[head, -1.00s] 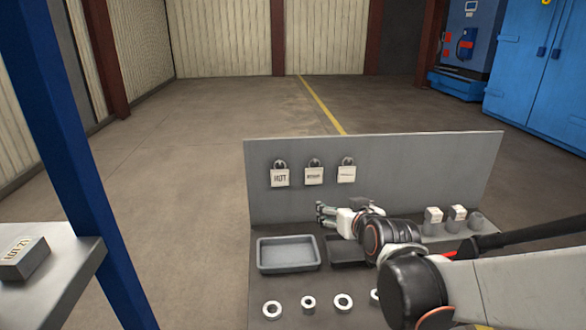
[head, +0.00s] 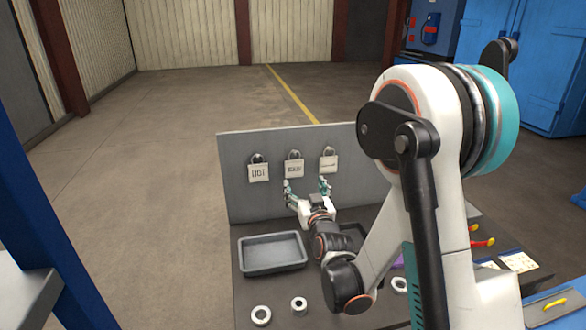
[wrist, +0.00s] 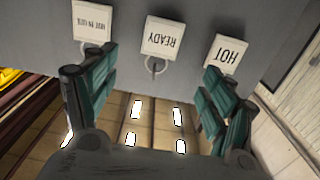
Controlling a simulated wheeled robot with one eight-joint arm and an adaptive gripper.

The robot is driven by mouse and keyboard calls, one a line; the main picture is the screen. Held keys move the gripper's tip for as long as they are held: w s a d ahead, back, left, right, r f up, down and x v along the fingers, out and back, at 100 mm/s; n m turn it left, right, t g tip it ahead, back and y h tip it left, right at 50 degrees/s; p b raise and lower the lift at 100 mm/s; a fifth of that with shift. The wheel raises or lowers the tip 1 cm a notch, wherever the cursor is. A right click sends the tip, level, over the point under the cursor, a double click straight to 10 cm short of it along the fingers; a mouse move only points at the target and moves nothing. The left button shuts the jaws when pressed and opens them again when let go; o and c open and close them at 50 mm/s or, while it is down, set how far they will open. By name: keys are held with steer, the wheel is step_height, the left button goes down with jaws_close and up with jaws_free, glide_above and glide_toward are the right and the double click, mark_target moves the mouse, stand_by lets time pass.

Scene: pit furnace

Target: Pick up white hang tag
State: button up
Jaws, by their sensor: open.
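Three white hang tags hang in a row on the upright grey panel. In the head view they are the left tag, HOT (head: 258,172), the middle tag, which reads READY in the wrist view (wrist: 162,38), and the right tag (head: 328,164).
A grey tray (head: 272,254) lies on the bench left of my forearm. White rings (head: 261,315) stand along the bench's front. The upright panel (head: 238,200) closes off the back. My arm hides much of the bench's right side. The floor at the left is open.

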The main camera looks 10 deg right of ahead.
mark_target(294, 167)
steer(key=w+b, duration=0.2)
steer(key=w, duration=1)
steer(key=shift+f+b, duration=0.15)
steer(key=shift+b, duration=0.2)
steer(key=shift+s, duration=0.1)
steer(key=c, duration=1)
